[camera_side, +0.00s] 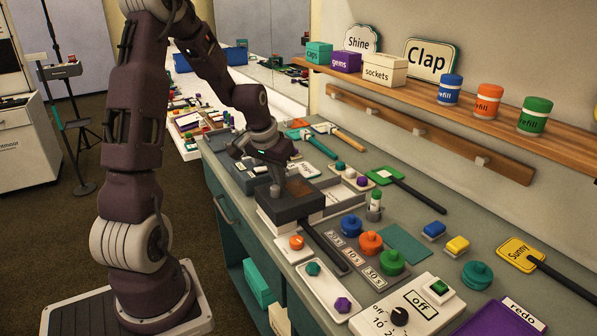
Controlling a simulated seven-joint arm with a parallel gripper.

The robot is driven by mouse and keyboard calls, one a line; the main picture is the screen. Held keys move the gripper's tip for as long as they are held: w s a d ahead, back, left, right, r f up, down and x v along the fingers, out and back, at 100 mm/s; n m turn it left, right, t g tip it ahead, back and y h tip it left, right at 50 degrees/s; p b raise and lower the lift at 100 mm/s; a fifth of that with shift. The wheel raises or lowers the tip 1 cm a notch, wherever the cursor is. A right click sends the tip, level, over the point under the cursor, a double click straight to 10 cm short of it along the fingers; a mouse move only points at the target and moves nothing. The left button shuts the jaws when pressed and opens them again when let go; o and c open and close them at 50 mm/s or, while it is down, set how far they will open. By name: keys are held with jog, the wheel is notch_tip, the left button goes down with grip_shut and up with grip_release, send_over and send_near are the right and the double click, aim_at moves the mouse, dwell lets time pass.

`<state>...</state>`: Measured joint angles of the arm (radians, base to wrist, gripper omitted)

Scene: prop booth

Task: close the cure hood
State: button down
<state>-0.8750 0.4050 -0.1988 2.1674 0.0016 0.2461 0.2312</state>
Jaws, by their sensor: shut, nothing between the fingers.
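The cure hood (293,211) appears to be the dark grey box on a pale base, near the middle of the bench in the side view. It sits low and close to level on the base; I cannot tell whether a gap is left under it. My gripper (275,190) points down at the hood's top, toward its left side. Its fingers are together with nothing held. The fingertips are at or just above the top surface; contact is not clear. A control box (395,309) with a dial, a green button and an "off" display stands at the front right.
Blue, orange (370,240) and green knobs stand right of the hood beside time labels. A white tray (327,290) with two small pieces lies in front. A small upright bottle (375,203) stands close behind. A wall shelf (455,98) holds jars and boxes.

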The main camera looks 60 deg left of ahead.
aim_at(290, 182)
jog(key=shift+s+d+f, duration=0.1)
jog(key=shift+s, duration=0.3)
jog(key=w, duration=0.1)
jog(key=w+a, duration=0.2)
jog(key=w, duration=0.1)
jog(key=v, duration=1)
jog(key=s+d+r+m+t, duration=0.1)
jog(key=s+d+r, duration=0.2)
jog(key=d, duration=0.5)
jog(key=s+d+r+m, duration=0.2)
jog(key=d+r, duration=0.1)
jog(key=d, duration=0.4)
jog(key=s+d+m+t+h, duration=0.1)
jog(key=s+d+m, duration=0.1)
jog(key=s+d, duration=0.8)
jog(key=s, duration=0.4)
jog(key=shift+d+f+h, duration=0.2)
jog(key=shift+h, duration=0.2)
